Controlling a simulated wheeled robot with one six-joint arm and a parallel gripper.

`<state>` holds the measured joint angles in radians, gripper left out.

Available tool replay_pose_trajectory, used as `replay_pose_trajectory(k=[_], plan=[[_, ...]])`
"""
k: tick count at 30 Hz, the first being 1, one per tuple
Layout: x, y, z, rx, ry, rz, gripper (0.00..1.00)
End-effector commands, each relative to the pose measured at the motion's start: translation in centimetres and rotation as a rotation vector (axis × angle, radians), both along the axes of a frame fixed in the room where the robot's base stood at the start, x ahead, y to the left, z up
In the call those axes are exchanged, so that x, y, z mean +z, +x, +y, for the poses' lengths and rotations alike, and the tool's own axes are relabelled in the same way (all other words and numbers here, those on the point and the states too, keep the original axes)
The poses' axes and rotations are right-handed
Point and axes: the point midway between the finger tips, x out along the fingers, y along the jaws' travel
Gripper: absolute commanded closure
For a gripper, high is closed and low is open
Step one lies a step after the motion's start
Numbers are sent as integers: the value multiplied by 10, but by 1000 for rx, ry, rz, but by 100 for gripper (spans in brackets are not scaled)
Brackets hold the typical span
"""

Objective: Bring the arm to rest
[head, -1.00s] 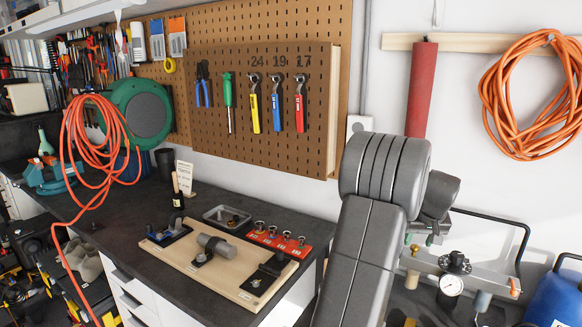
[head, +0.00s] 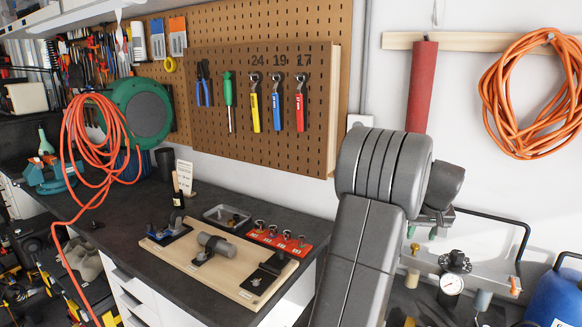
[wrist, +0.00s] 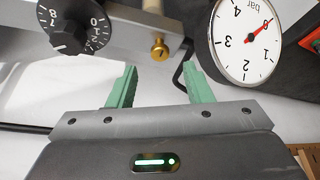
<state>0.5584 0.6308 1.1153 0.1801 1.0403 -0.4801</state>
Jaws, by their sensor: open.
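My gripper (wrist: 160,78) shows in the wrist view with its two green fingers apart and nothing between them. A brass knob lies beyond the gap between the fingers. In the head view my arm stands folded at the centre right, its large grey joint in front of the wall. The gripper is mostly hidden behind that joint; only bits of green finger show at its right side.
A pressure gauge (wrist: 244,40) and a black numbered dial (wrist: 76,26) are close beyond the fingers. The workbench (head: 115,215) at left carries a wooden board (head: 245,290) with fittings. A pegboard panel (head: 225,130) holds tools. A blue tank (head: 555,298) stands at right.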

Motion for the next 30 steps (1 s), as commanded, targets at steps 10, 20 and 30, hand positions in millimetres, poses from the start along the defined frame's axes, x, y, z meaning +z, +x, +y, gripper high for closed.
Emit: replay_pose_trajectory(k=[10,20,30], plan=[[-48,20,-1,-51,0,0,54],[-48,20,0,-243,-1,0,54],[-49,21,2,-434,1,1,54]])
